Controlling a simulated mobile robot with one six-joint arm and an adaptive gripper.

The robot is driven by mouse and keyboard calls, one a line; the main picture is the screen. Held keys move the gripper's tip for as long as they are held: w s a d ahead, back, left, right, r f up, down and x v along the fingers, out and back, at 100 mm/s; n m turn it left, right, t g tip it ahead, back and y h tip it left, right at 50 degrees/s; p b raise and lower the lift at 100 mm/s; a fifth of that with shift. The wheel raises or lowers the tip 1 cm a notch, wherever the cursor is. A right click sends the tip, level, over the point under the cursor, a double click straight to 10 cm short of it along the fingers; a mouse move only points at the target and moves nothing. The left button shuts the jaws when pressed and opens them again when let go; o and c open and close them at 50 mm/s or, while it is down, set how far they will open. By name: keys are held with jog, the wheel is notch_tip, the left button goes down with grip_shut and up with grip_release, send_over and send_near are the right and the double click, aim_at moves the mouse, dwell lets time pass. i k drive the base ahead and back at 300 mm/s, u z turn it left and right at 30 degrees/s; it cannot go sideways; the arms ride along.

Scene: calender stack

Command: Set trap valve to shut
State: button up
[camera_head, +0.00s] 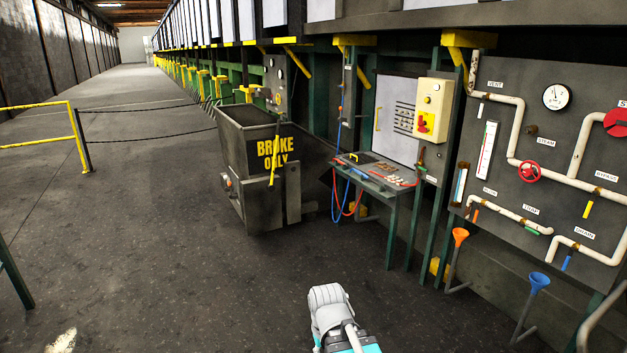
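A dark grey pipe panel (500,150) stands at the right with white pipes and small labels. The lower-left label, beside a pipe, seems to read TRAP (531,210), but the print is small. A green lever (532,230) sits just below it on the lower pipe, lying roughly along the pipe; I cannot tell its exact setting. Part of my arm, grey and teal, shows at the bottom centre, well left of the panel and apart from it. My gripper's fingers are not seen.
Other panel controls are a red handwheel (529,171), an orange lever (475,214), a yellow lever (588,210) and a blue lever (567,261). An orange funnel (460,238) and a blue funnel (539,282) stand before the panel. A bench (382,180) and broke cart (255,170) stand left.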

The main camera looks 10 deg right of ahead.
aim_at(519, 223)
jog(key=z, duration=0.25)
jog(key=i, duration=0.75)
jog(key=z, duration=0.75)
jog(key=i, duration=0.65)
jog(key=z, duration=0.65)
jog(key=i, duration=0.65)
jog(key=z, duration=0.25)
jog(key=k, duration=0.9)
jog(key=z, duration=0.1)
jog(key=i, duration=0.15)
jog(key=z, duration=0.05)
